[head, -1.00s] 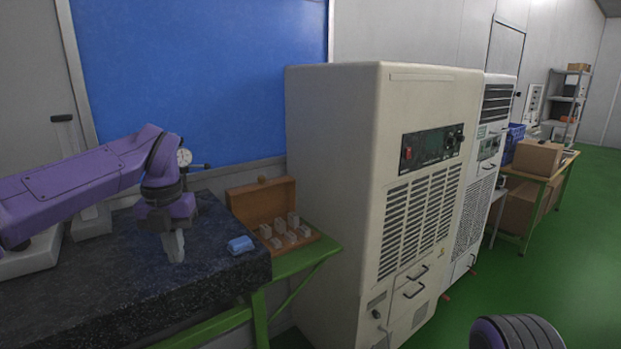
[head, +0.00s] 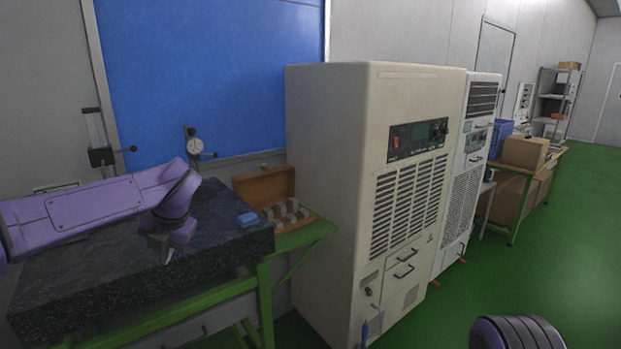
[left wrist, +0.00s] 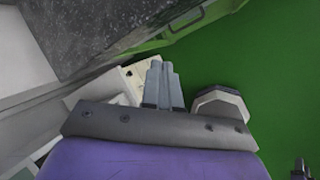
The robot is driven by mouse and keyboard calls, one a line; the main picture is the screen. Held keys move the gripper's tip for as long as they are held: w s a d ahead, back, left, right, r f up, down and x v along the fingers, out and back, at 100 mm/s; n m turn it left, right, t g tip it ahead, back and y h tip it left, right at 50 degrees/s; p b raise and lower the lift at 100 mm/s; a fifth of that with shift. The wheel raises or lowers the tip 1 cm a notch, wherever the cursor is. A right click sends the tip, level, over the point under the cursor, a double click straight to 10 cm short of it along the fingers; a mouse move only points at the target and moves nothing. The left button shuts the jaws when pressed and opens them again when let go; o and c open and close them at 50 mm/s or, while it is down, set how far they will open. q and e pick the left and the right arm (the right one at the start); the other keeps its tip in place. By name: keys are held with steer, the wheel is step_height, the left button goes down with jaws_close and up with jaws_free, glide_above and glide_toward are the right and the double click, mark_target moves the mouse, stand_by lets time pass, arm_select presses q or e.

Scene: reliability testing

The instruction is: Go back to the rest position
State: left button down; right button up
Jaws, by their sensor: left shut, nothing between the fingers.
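My left arm comes in from the left in the head view, over the dark granite slab. My left gripper (head: 167,254) hangs at the slab's front part, fingers pointing down. In the left wrist view my left gripper (left wrist: 163,72) has its two grey fingers side by side, shut with nothing between them. The green floor and the slab's edge lie beyond the fingers in that view.
The granite slab (head: 70,290) rests on a green-framed table (head: 262,305). A tall cream cabinet (head: 335,190) stands to the right. Green floor (head: 520,270) is clear beyond.

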arm_select(q)
steer(key=s+d+f+m+t+y+b, duration=0.1)
steer(key=s+d+f+m+t, duration=0.2)
steer(key=f+m, duration=0.9)
steer(key=s+f+m+t+y+b, duration=0.15)
steer(key=s+f+m+t, duration=0.35)
steer(key=f, duration=1.3)
steer(key=s+a+f+m+g+h+b, duration=0.1)
steer(key=s+f+m+g, duration=0.1)
steer(key=s+f, duration=0.4)
steer(key=s+a+f+m+g+h+b, duration=0.1)
steer(key=s+f+m+g, duration=0.2)
steer(key=s, duration=1.1)
steer(key=s+f+m+g+h+b, duration=0.1)
steer(key=s+f+m+g+b, duration=0.1)
steer(key=s+f+m, duration=0.4)
steer(key=s+f, duration=0.4)
steer(key=s, duration=0.1)
steer(key=shift+a+h, duration=0.35)
steer(key=shift+a, duration=0.05)
steer(key=shift+f, duration=0.1)
